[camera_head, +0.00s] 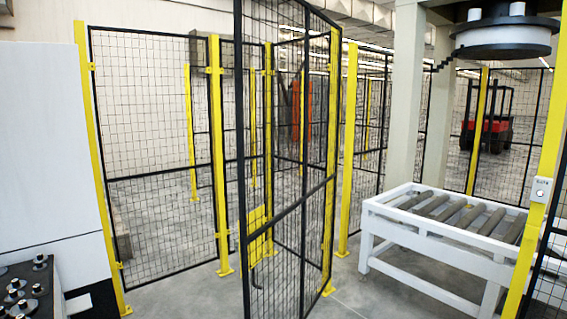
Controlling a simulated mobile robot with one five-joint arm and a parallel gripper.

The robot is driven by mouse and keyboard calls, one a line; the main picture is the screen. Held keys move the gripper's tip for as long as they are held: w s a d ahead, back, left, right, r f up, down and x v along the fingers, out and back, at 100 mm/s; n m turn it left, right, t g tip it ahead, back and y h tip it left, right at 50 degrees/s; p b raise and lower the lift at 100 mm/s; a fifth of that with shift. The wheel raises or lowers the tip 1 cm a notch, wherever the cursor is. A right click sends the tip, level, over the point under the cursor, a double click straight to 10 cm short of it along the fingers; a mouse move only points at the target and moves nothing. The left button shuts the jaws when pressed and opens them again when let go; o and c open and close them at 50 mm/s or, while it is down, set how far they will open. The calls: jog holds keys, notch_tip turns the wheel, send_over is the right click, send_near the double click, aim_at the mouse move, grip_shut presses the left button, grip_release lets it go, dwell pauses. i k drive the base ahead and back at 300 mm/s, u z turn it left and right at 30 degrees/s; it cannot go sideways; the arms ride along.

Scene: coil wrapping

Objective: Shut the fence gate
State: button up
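The fence gate (290,200) is a tall black-framed mesh panel in the middle of the view. It stands open, swung toward me. Its far edge is at a yellow post (332,160) on the right, and its free edge is nearer me on the left. A yellow latch plate (258,222) sits low by the free edge, with a dark handle-like piece below it. Another yellow post (217,150) stands to the left, apart from the gate's free edge. My gripper is not in view.
A white roller table (400,232) stands at the right. A yellow post with a button box (541,189) is at the right edge. A white cabinet (50,140) and a dark fixture (30,288) are at the left. Grey floor (180,295) is clear before the gate.

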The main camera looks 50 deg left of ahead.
aim_at(250, 243)
jog(key=z, duration=0.1)
jog(key=k, duration=0.4)
jog(key=u, duration=2.65)
jog(key=i, duration=5.2)
jog(key=z, duration=4.05)
jog(key=i, duration=0.15)
jog(key=u, duration=1.5)
jog(key=k, duration=0.1)
jog(key=z, duration=0.5)
